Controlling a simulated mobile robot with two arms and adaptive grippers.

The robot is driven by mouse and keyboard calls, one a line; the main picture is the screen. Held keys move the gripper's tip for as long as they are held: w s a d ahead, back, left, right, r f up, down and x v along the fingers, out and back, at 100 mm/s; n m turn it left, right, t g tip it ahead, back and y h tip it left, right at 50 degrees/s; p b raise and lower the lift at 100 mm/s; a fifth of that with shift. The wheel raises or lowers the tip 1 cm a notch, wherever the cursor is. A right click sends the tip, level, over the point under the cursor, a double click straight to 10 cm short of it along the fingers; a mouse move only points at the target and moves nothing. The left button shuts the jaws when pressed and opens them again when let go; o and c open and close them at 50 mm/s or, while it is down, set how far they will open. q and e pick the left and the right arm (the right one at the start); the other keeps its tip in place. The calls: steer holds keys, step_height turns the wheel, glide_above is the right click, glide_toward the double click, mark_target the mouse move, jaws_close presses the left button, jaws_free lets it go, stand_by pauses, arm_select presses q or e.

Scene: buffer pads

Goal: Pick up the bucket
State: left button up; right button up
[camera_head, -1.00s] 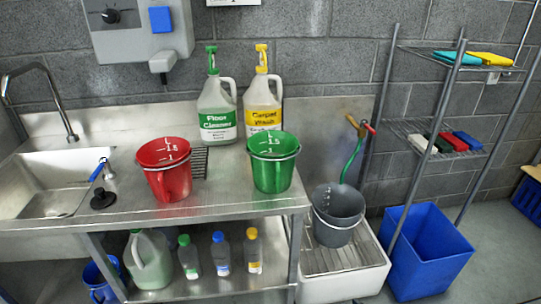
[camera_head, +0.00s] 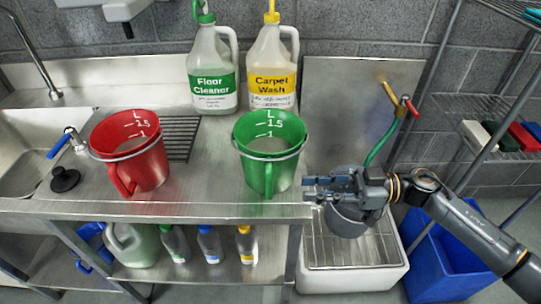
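A green bucket (camera_head: 268,165) with a wire handle and white litre marks stands upright on the steel counter. A red bucket (camera_head: 128,160) of the same kind stands to its left. A grey bucket (camera_head: 346,222) sits in the low white sink, partly hidden behind my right arm. My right gripper (camera_head: 310,188) comes in from the right and points left, just right of the green bucket's lower side. It appears apart from that bucket. Whether its fingers are open or shut is unclear. My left gripper is out of view.
Floor cleaner (camera_head: 214,75) and carpet wash (camera_head: 271,70) jugs stand behind the buckets. The steel counter (camera_head: 210,200) has clear room between red and green buckets. A blue bin (camera_head: 440,260) and wire rack stand at right. Several bottles sit on the lower shelf.

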mark_target(269, 185)
steer(key=a, duration=0.4)
steer(key=shift+w+a, duration=0.1)
steer(key=shift+w, duration=0.05)
steer(key=shift+a+f, duration=0.1)
steer(key=shift+a, duration=0.05)
steer(key=a+b, duration=0.1)
steer(key=a, duration=0.1)
steer(key=a+b, duration=0.1)
steer(key=a, duration=0.1)
steer(key=shift+w+a+f, duration=0.1)
steer(key=shift+w+a, duration=0.05)
steer(key=shift+w, duration=0.05)
steer(key=shift+a, duration=0.5)
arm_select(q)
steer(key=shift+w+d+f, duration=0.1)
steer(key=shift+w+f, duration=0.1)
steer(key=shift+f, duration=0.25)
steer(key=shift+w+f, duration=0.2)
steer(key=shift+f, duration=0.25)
arm_select(e)
jaws_close()
steer(key=shift+r, duration=0.2)
